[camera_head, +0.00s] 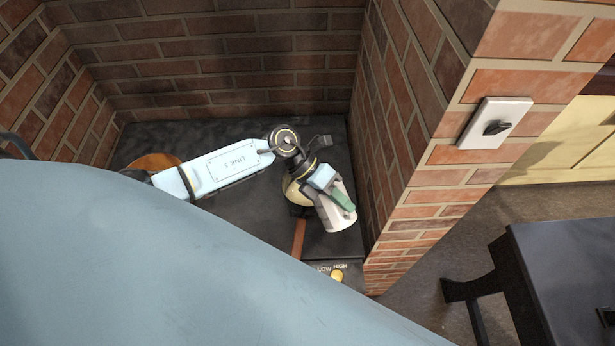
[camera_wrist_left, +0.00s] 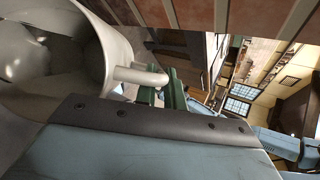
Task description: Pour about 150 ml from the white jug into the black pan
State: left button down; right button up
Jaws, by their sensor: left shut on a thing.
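The white jug (camera_head: 337,215) is in my left gripper (camera_head: 341,198), over the right part of the dark worktop. In the left wrist view the jug (camera_wrist_left: 112,48) fills the left side and looks tilted, with part of its pale inside showing. The green fingers of my left gripper (camera_wrist_left: 162,93) are shut on its handle (camera_wrist_left: 140,75). I cannot make out liquid or a stream. I cannot clearly pick out the black pan against the dark top; a brown strip (camera_head: 299,240) below the gripper may be its handle. My right gripper is not in view.
Brick walls (camera_head: 200,60) close in the dark worktop (camera_head: 225,135) behind and at both sides; the right wall stands close to the jug. A yellow knob (camera_head: 337,276) marked LOW and HIGH is at the front. A brown round thing (camera_head: 155,162) lies behind my left arm.

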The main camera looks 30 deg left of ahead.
aim_at(349, 215)
pick_arm(q)
jog(key=shift+w+a+r+h+b, duration=0.2)
jog(key=shift+a+r+h+b, duration=0.15)
jog(key=shift+r, duration=0.15)
jog(key=shift+w+a+r+h+b, duration=0.2)
jog(key=shift+r+h+b, duration=0.15)
jog(key=shift+r, duration=0.15)
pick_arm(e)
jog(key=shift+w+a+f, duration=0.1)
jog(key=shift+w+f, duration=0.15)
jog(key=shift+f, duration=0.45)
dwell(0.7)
